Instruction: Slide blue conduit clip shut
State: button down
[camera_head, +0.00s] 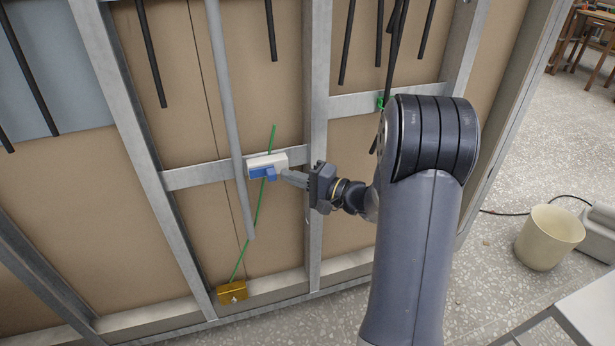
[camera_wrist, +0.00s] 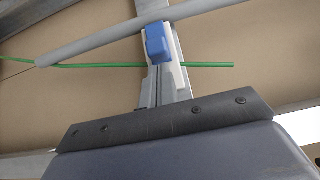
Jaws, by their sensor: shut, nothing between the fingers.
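The conduit clip has a white body (camera_head: 278,160) and a blue slider (camera_head: 262,172), and sits on the metal cross rail. A green wire (camera_head: 258,212) runs at the clip and comes out above and below it. In the wrist view the blue slider (camera_wrist: 158,42) stands in front of the white body (camera_wrist: 177,62), with the green wire (camera_wrist: 90,65) crossing there. My gripper (camera_head: 286,175) is shut and empty, its tips close to the right end of the blue slider. I cannot tell whether they touch, or how far the slider is across.
A grey conduit (camera_head: 228,110) runs down just left of the clip. Metal studs (camera_head: 316,110) and a cross rail (camera_head: 198,175) frame brown panels. Black cables (camera_head: 150,50) hang above. A yellow box (camera_head: 232,291) sits at the wire's lower end. A cream bin (camera_head: 549,236) stands at right.

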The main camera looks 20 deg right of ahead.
jog(key=shift+a, duration=0.25)
jog(key=a+b, duration=0.2)
jog(key=a, duration=0.2)
jog(key=shift+a, duration=0.35)
jog(key=shift+s, duration=0.1)
jog(key=shift+d+b, duration=0.25)
jog(key=shift+b, duration=0.2)
send_near(269, 180)
jog(key=d, duration=0.4)
jog(key=shift+s+d+r, duration=0.1)
jog(key=shift+s+d, duration=0.15)
jog(key=shift+s, duration=0.15)
